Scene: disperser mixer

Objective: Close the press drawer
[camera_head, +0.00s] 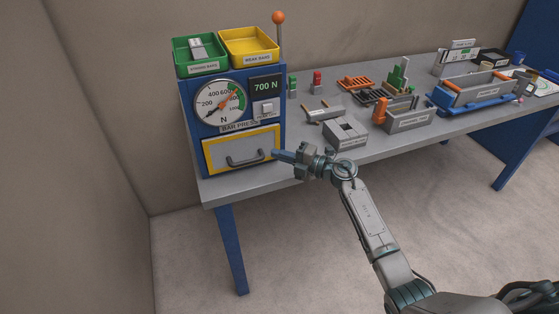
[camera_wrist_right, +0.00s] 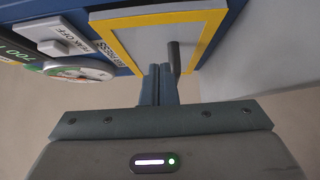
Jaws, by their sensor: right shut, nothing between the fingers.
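The bar press (camera_head: 232,126) is a blue cabinet at the left end of the bench. Its drawer (camera_head: 214,154) has a grey front with a yellow frame and a dark handle (camera_head: 246,160). The drawer front looks close to flush with the cabinet; I cannot tell if a small gap is left. My right gripper (camera_head: 277,153) is shut and empty, its fingertips at the right edge of the drawer front. My left gripper is out of view.
Green (camera_head: 200,57) and yellow (camera_head: 249,47) trays sit on the press. Its display (camera_head: 266,86) reads 700 N. A grey block fixture (camera_head: 346,134) stands on the bench (camera_head: 290,175) right of my gripper. The floor before the bench is clear.

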